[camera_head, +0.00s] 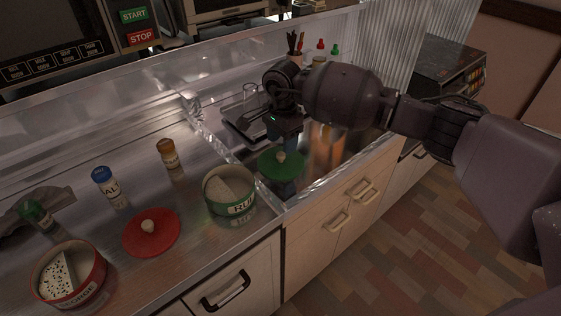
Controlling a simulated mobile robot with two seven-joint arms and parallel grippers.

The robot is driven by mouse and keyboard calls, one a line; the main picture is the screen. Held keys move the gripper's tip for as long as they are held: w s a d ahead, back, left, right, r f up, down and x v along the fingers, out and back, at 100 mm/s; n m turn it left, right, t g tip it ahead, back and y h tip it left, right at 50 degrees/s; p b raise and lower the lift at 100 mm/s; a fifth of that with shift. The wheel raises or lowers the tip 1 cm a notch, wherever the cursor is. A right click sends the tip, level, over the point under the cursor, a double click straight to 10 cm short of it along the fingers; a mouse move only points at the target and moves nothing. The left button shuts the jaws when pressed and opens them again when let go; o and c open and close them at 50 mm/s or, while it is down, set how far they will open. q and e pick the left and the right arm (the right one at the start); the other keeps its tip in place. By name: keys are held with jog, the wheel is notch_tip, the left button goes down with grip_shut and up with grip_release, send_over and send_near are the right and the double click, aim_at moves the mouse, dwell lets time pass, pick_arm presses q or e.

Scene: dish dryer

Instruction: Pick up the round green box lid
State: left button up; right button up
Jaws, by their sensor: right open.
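The round green lid (272,168) has a pale knob and lies at the middle right, just right of the round green box (230,204). The box is open, with a white divider and green label. My right gripper (284,143) comes in from the right, pointing down, directly above the lid's knob. It is open and holds nothing. Its fingertips are dark and hard to make out, so I cannot tell the exact gap to the knob. My left gripper is not in view.
A red lid (152,238) and a red round box (72,276) are at the front left. A blue-capped jar (108,187), an orange-capped jar (169,155) and a green-capped bottle (38,216) stand behind. Clear panels (205,128) edge the area around my right gripper.

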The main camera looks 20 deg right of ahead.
aim_at(281, 154)
jog(key=f, duration=0.5)
jog(key=shift+s+a+b, duration=0.2)
jog(key=shift+a+b, duration=0.05)
jog(key=shift+b, duration=0.1)
jog(key=shift+r, duration=0.1)
jog(key=shift+c, duration=0.5)
jog(key=c, duration=0.9)
